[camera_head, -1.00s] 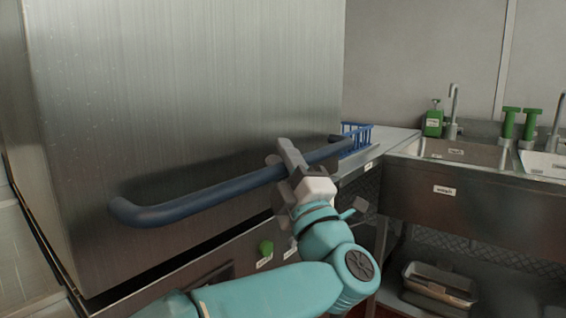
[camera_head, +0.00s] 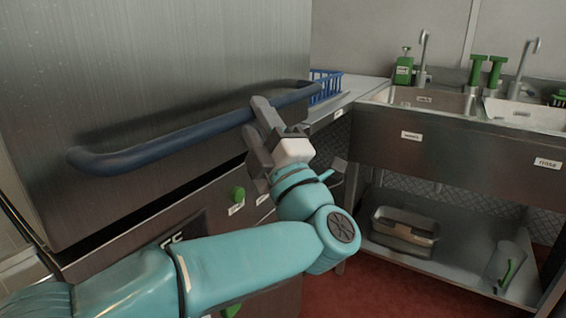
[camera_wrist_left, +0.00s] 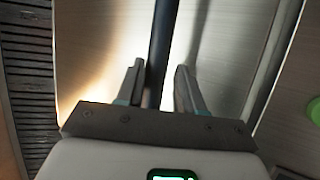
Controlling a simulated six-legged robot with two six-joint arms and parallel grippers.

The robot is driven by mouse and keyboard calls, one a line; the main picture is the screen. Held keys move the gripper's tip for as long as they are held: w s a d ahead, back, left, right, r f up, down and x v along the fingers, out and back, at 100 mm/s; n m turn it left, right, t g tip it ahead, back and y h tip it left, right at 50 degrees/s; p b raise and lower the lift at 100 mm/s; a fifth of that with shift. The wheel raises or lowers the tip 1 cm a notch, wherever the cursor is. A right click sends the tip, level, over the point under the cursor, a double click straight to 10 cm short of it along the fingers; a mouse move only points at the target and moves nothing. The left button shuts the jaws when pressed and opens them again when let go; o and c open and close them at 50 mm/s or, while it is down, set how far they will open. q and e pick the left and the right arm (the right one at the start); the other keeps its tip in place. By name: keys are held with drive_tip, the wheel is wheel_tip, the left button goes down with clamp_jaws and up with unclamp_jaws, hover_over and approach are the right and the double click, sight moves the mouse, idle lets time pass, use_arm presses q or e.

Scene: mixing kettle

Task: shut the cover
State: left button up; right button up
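The cover (camera_head: 150,70) is a large brushed-steel box at the left of the head view. Its lower edge lies close above the front panel, with a dark line between them. A dark blue bar handle (camera_head: 180,138) runs across the cover's front. My left gripper (camera_head: 256,124) is at the right part of this handle, one finger crossing above the bar and the other below it. In the left wrist view the fingers (camera_wrist_left: 157,75) are apart, and the dark bar (camera_wrist_left: 161,45) runs between them with gaps at the sides. My right gripper is not in view.
A green knob (camera_head: 238,194) is on the front panel below the cover. A blue rack (camera_head: 325,86) stands on the counter behind the handle's right end. A steel sink unit (camera_head: 440,150) with green-handled fittings is at the right, with a lower shelf holding a container (camera_head: 403,230).

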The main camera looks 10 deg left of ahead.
use_arm(q)
drive_tip(key=v, duration=1.3)
drive_tip(key=shift+p, duration=0.3)
drive_tip(key=shift+s+d, duration=0.1)
drive_tip(key=shift+d, duration=0.1)
